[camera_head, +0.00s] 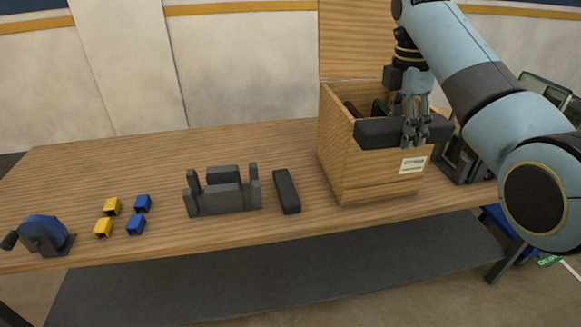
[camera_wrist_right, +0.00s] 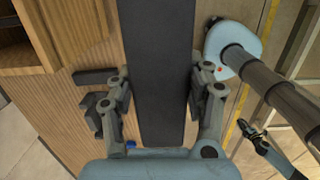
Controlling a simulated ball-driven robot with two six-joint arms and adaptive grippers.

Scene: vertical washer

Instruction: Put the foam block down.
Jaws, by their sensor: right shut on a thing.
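My right gripper (camera_head: 416,125) is shut on a long dark grey foam block (camera_head: 382,133), gripping it across its narrow width. The block lies level at the open top of a wooden box (camera_head: 375,178), near its front rim; I cannot tell whether it touches the rim. In the right wrist view the block (camera_wrist_right: 160,75) runs up the picture between both fingers of the right gripper (camera_wrist_right: 160,95). What looks like my left gripper (camera_wrist_right: 254,136) shows small and dark at the lower right there, its fingers unclear. It is outside the head view.
The box's lid (camera_head: 357,38) stands open behind it, and dark items sit inside. A dark bar (camera_head: 286,191), a grey cradle (camera_head: 222,195), several yellow and blue pieces (camera_head: 124,216) and a blue wheel device (camera_head: 42,235) stand on the table. The table's back left (camera_head: 120,165) is clear.

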